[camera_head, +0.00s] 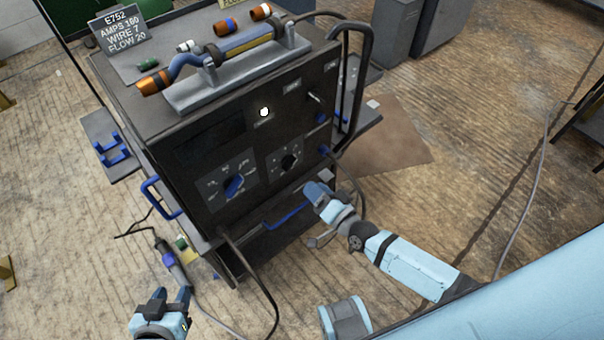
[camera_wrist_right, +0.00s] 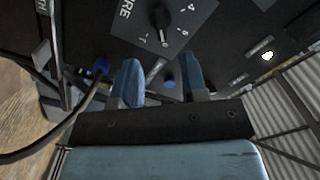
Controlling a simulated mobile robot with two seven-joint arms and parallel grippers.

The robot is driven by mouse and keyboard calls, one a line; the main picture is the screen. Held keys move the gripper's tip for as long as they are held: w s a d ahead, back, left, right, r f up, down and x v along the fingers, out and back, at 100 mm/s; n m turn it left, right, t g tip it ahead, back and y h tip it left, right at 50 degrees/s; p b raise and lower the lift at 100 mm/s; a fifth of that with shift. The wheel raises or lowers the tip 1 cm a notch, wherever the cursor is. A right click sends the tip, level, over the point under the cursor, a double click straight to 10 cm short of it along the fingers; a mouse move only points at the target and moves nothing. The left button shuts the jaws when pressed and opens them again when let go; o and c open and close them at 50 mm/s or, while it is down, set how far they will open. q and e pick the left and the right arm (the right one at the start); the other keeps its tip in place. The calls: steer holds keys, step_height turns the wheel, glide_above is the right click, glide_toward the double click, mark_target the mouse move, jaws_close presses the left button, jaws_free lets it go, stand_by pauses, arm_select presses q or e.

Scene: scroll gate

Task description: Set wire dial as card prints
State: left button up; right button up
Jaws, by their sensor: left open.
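The card (camera_head: 121,28) on top of the dark machine reads E752, AMPS 160, WIRE 7, FLOW 20. The wire dial is a small black knob (camera_head: 289,162) on a grey plate on the front panel. It also shows in the right wrist view (camera_wrist_right: 160,20), beyond my fingertips, with a light pointer mark at one end. My right gripper (camera_head: 316,191) is below and right of the dial, apart from it. In the right wrist view its blue fingers (camera_wrist_right: 162,78) are spread and empty. My left gripper (camera_head: 171,294) is open and empty, low in front of the machine.
A larger blue dial (camera_head: 233,186) sits left of the wire dial. A small lever switch (camera_head: 314,98) and blue connectors with a cable are at the panel's right. A torch (camera_head: 220,55) lies on a cradle on top. Cables hang in front; a blue hook (camera_head: 157,196) projects at left.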

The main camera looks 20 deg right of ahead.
steer(key=shift+v, duration=2.25)
steer(key=shift+d, duration=0.1)
